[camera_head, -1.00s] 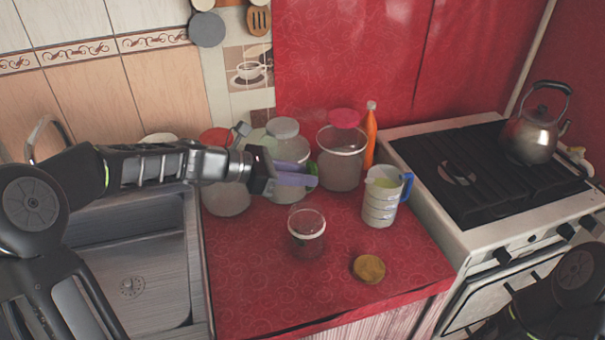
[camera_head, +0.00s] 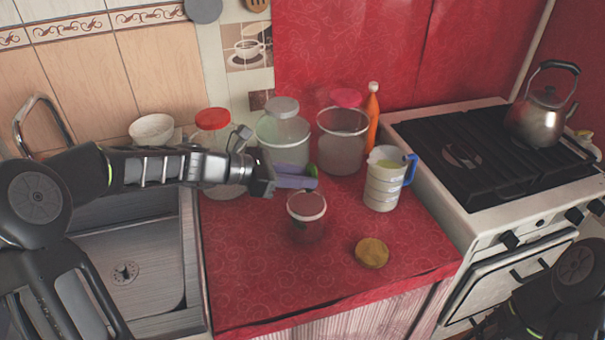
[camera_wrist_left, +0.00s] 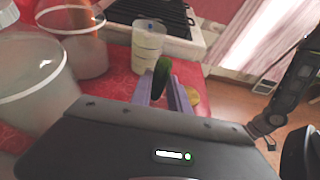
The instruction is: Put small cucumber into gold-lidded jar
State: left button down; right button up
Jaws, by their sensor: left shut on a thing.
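The small green cucumber (camera_wrist_left: 161,78) is held between the purple fingers of my left gripper (camera_wrist_left: 166,92) in the left wrist view. In the head view only a bit of the cucumber (camera_head: 312,170) shows past the fingertips of my left gripper (camera_head: 300,177), which is shut on it. A small clear jar (camera_head: 307,210) stands open on the red counter, just below the fingertips in the picture. A round gold lid (camera_head: 371,253) lies apart from it, to the front right. My right gripper is out of view.
Large jars (camera_head: 283,135) with red, grey and pink lids, an orange bottle (camera_head: 372,115) and a measuring jug (camera_head: 384,180) stand behind. A sink (camera_head: 130,270) is left; a stove (camera_head: 470,165) with a kettle (camera_head: 543,115) is right. The front counter is clear.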

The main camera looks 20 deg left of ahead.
pick_arm(q)
jog(key=shift+f, duration=0.15)
jog(key=c, duration=1.2)
grip_release()
jog(key=shift+o, duration=0.2)
jog(key=v, duration=0.7)
jog(key=shift+s+a+r, duration=0.2)
jog(key=shift+a, duration=0.1)
